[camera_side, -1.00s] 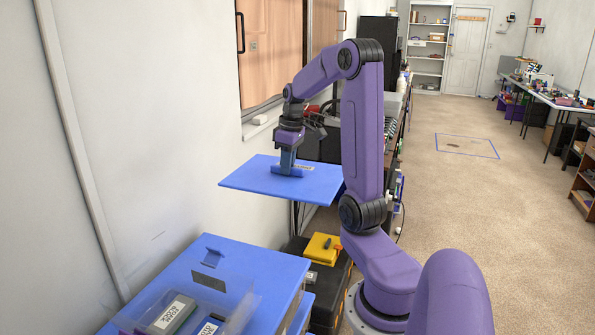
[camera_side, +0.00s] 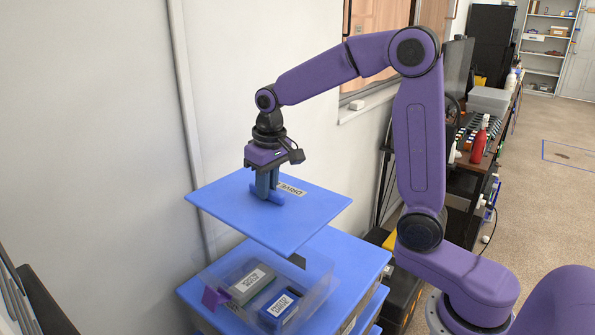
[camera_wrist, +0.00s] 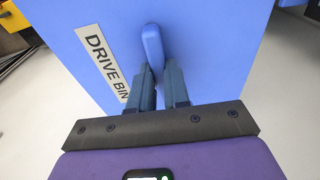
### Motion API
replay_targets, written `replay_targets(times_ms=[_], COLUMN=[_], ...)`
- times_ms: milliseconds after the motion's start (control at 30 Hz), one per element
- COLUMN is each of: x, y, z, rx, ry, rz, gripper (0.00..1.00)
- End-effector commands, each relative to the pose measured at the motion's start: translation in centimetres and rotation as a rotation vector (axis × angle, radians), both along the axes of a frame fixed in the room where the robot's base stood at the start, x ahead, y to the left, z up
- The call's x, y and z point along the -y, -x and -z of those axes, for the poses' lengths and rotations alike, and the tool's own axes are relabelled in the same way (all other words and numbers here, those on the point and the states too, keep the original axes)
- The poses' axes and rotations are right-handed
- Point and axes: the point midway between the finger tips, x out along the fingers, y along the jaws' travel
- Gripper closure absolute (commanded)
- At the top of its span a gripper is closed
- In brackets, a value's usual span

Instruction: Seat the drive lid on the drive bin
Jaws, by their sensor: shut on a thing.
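The drive lid (camera_side: 315,208) is a flat blue panel with a raised blue handle and a white label. My gripper (camera_side: 267,188) is shut on the lid's handle and holds the lid roughly level in the air. The wrist view shows my gripper (camera_wrist: 160,70) with its fingers either side of the blue handle (camera_wrist: 152,42), and the lid (camera_wrist: 215,45) beneath, labelled "DRIVE BIN". The drive bin (camera_side: 322,284) is a clear open box below the lid, with a visible gap between them. The lid hides part of the bin's far side.
A grey-green labelled drive (camera_side: 244,282) and a blue labelled drive (camera_side: 279,308) lie inside the bin. A purple piece (camera_side: 214,298) is at the bin's left side. The bin stands on a blue-topped unit (camera_side: 364,262) near the wall. A dark shelf with bottles stands behind my arm.

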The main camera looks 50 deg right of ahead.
Motion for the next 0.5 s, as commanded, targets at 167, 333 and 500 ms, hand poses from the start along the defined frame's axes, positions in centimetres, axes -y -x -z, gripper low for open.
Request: replay_targets(times_ms=[167, 333, 500], x=[-3.6, -3.4, -3.4], y=[0.2, 0.2, 0.2], z=[0.0, 2.6, 4.6], rx=[0.005, 0.001, 0.002], ry=[-0.002, -0.001, -0.001], rz=[-0.001, 0.004, 0.003], gripper=[1.0, 1.0, 1.0])
